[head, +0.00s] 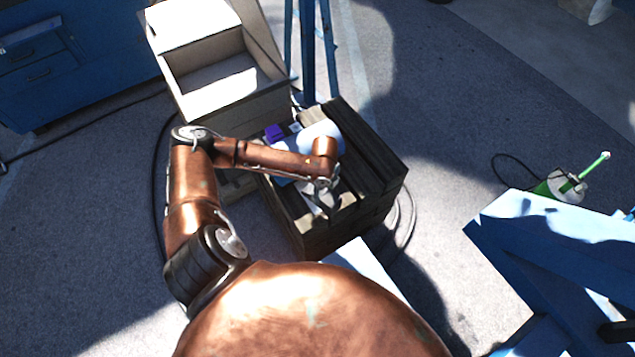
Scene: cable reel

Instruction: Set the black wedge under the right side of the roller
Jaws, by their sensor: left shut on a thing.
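My left gripper (325,200) points down over the near part of the dark wooden crate top. It is shut on a small dark thing that looks like the black wedge; the fingers hide most of it and its shape is hard to make out. A pale, rounded thing that looks like the roller (322,131) lies on the crate behind my left wrist, partly covered by my arm. A purple block (274,132) sits at its left. I cannot tell whether the held thing touches anything. My right gripper is out of view.
The dark slatted wooden crate (372,150) stands on the grey floor. An open cardboard box (215,85) is behind it at the left, near a blue stand (307,60). A blue bench (550,240) and a green-and-white item (565,184) are at the right. Cables lie around the crate.

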